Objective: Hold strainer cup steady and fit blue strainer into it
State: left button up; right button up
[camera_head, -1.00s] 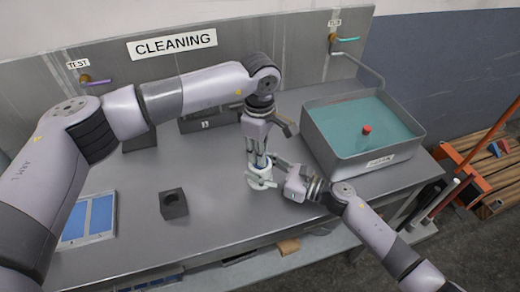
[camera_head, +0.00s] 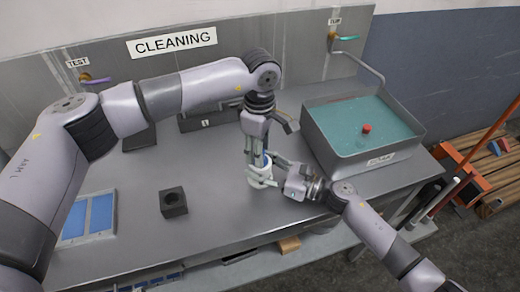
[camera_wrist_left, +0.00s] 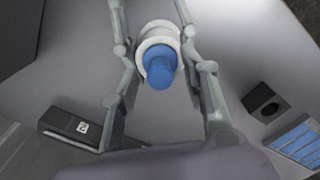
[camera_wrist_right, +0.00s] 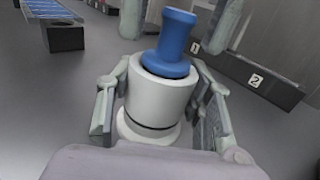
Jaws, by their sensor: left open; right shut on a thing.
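The white strainer cup (camera_wrist_right: 158,100) stands upright between the fingers of my right gripper (camera_head: 266,174), which is shut on it. The blue strainer (camera_wrist_right: 175,42) sits in the cup's top opening, its knob sticking up and its blue flange at the rim. How deep it sits inside is hidden. In the left wrist view the strainer (camera_wrist_left: 159,70) and the cup's white rim (camera_wrist_left: 158,32) lie between the fingers of my left gripper (camera_wrist_left: 150,14). My left gripper is open, above the cup, with a finger on either side and gaps to the strainer.
A grey basin of teal water (camera_head: 362,125) with a red object stands right of the cup. A dark block with a hole (camera_head: 173,202) and a tray with blue panels (camera_head: 90,218) lie left. Dark boxes stand along the back wall. The table between is clear.

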pick_arm(q)
notch_tip(320, 180, up, 11)
jog(key=shift+r, duration=0.15)
pick_arm(e)
jog(key=o, duration=1.3)
jog(key=v, duration=1.2)
jog(key=shift+s+f, duration=0.1)
jog(key=shift+s, duration=0.05)
